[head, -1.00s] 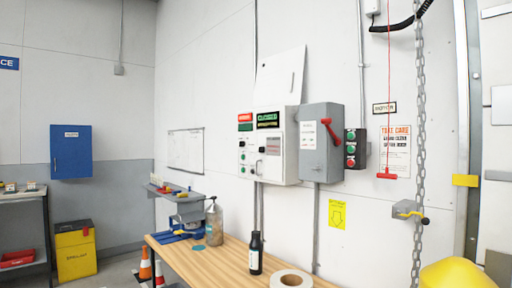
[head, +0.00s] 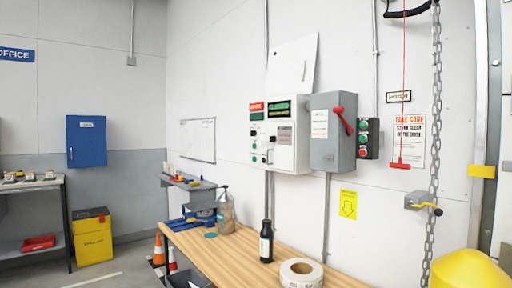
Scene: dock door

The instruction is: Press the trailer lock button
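A white control panel (head: 285,155) is mounted on the wall above the wooden bench, with a "CLOSED" sign (head: 279,109) and a red sign on its upper front. Small buttons and a dark switch (head: 270,155) show on its front; their labels are too small to read, so I cannot tell which is the trailer lock button. To its right are a grey disconnect box (head: 328,145) with a red lever, then a black station (head: 368,138) with green and red buttons. Neither of my grippers shows in the head view.
The wooden bench (head: 225,254) below the panel holds a dark bottle (head: 266,242), a tape roll (head: 301,273) and a clear bottle (head: 225,213). A chain (head: 435,130) and red pull cord hang at right. A yellow rounded object (head: 468,270) stands lower right. Cones stand left of the bench.

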